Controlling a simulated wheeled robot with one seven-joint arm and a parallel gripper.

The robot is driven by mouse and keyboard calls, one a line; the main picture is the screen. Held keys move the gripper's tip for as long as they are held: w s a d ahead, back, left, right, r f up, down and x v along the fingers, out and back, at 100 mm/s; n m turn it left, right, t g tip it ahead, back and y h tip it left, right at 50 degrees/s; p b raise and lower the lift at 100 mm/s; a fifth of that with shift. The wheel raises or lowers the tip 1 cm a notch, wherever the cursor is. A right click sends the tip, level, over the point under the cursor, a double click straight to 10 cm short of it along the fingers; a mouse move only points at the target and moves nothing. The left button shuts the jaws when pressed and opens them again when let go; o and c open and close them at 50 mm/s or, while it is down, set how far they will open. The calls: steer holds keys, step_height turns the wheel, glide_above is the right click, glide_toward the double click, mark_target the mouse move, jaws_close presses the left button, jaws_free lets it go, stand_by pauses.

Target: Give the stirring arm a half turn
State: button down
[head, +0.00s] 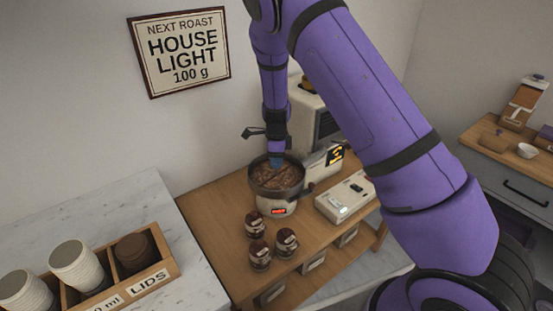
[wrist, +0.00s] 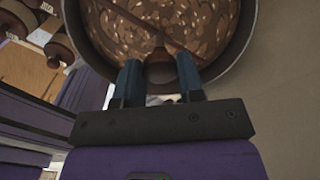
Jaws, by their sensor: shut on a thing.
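The roaster pan (head: 257,180) stands on the wooden cart, full of brown beans, with a lit red display on its base. In the wrist view the pan's dark rim (wrist: 248,35) curves around mottled light and dark beans. The stirring arm (wrist: 128,14) is a thin brown bar lying across the beans, with a knob (wrist: 160,72) between my fingers. My gripper (wrist: 160,75) has its blue fingers shut on that knob. In the head view my gripper (head: 277,163) reaches down into the pan from above. The fingers hide part of the knob.
Several dark jars (head: 260,254) stand in front of the roaster. A white scale (head: 345,197) lies to its right, and a grey machine (head: 312,125) stands behind. A crate of cups and lids (head: 165,268) sits on the marble counter at left.

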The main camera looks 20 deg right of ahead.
steer(key=c, duration=0.7)
jaws_free()
steer(key=shift+c, duration=0.2)
step_height(320, 180, up, 11)
steer(key=s+d+r+n+t+y, duration=0.1)
steer(key=s+d+r+n, duration=0.1)
steer(key=s+r+n, duration=0.5)
steer(key=s+d+r+n+t+y, duration=0.15)
steer(key=s+r+n, duration=0.25)
steer(key=s+r, duration=0.75)
steer(key=s+d+r+n+t+h, duration=0.1)
steer(key=s+r+n, duration=0.3)
steer(key=s, duration=0.5)
steer(key=s+d+r+n+t+h, duration=0.1)
steer(key=s+d+r+n, duration=0.1)
steer(key=s+r+n, duration=0.2)
steer(key=s+n, duration=0.3)
steer(key=s, duration=0.3)
steer(key=shift+s+r+t, duration=0.15)
steer(key=shift+t, duration=0.2)
